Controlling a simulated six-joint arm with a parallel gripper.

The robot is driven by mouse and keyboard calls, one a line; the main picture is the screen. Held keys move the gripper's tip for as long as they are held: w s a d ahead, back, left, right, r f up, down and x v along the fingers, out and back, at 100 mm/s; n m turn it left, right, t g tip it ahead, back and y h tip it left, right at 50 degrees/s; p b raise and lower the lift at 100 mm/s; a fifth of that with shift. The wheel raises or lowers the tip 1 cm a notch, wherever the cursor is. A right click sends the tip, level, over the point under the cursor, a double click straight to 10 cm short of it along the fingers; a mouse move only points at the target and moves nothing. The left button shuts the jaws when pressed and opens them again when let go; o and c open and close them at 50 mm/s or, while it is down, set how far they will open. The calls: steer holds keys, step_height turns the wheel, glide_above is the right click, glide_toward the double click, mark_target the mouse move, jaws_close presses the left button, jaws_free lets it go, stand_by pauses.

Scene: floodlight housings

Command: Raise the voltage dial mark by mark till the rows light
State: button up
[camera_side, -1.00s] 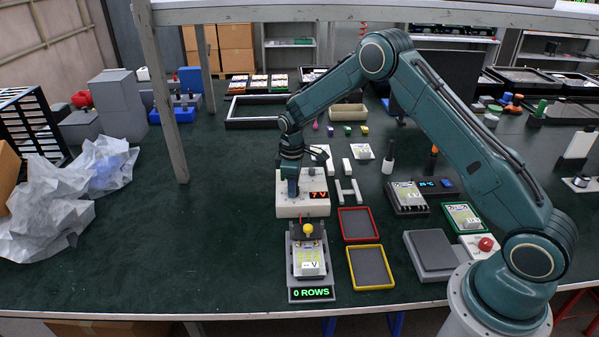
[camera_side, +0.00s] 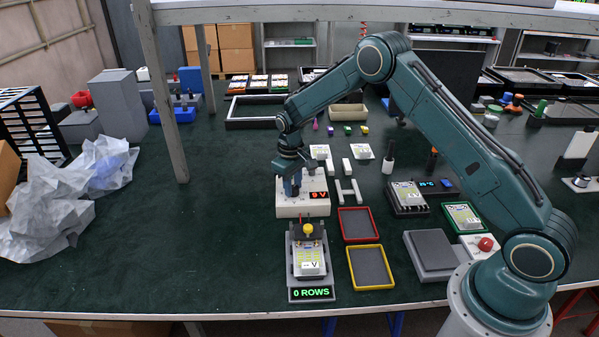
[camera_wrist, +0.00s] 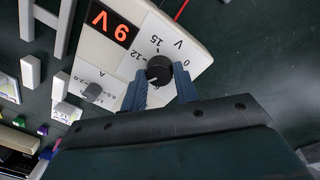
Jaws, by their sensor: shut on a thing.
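The white power supply (camera_side: 290,208) stands on the bench with a red display (camera_side: 319,195) reading 9 V. In the wrist view the display (camera_wrist: 113,27) also reads 9 V. The black voltage dial (camera_wrist: 160,69) sits on its sloped face, with marks such as 0, 12 and 15 around it. My gripper (camera_wrist: 158,90) is shut on the voltage dial, one blue finger on each side. The floodlight housing (camera_side: 308,262) lies in a grey fixture in front of the supply. The fixture's green display (camera_side: 311,293) reads 0 ROWS.
A second, grey knob (camera_wrist: 93,92) is on the supply beside the voltage dial. A red tray (camera_side: 358,224) and a yellow tray (camera_side: 371,267) lie right of the fixture. The bench to the left is clear up to crumpled wrapping (camera_side: 60,200).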

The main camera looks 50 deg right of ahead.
steer(key=o, duration=1)
steer(key=shift+c, duration=0.2)
step_height(320, 180, up, 14)
steer(key=shift+a, duration=0.35)
steer(key=shift+f, duration=0.1)
